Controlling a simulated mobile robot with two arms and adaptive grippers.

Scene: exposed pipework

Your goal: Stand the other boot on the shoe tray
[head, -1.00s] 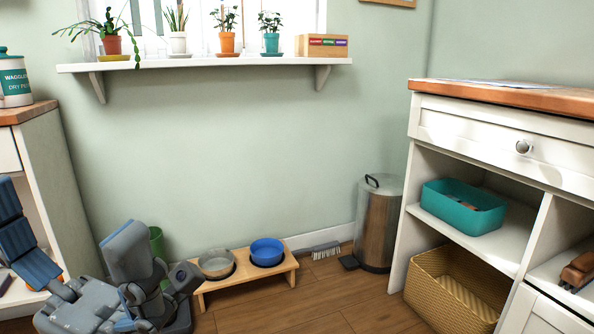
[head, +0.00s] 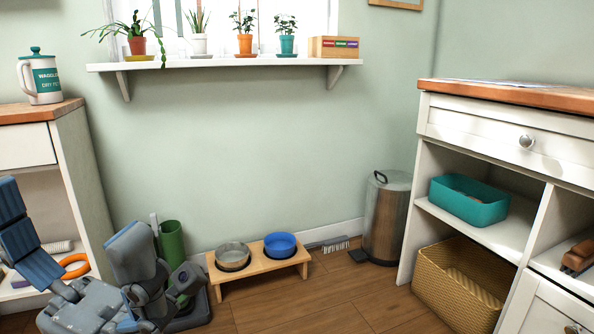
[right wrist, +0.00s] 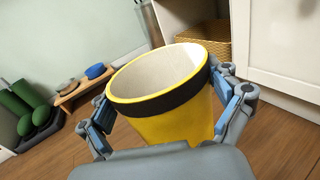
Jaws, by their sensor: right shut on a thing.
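A yellow boot (right wrist: 175,122) with a black rim and cream lining fills the right wrist view. I look into its open top; its foot is hidden. My right gripper (right wrist: 170,105) is shut on it, with fingers at both sides. The dark shoe tray (right wrist: 42,134) lies on the floor at the left, apart from the held boot. Green boots (right wrist: 24,105) are on it. My right gripper is outside the head view.
A wooden stand (head: 262,272) with two bowls stands right of the green boot. A brush (head: 335,245) and a bin (head: 387,220) are by the wall. A white cabinet with a basket (head: 462,285) is at the right. The middle floor is bare.

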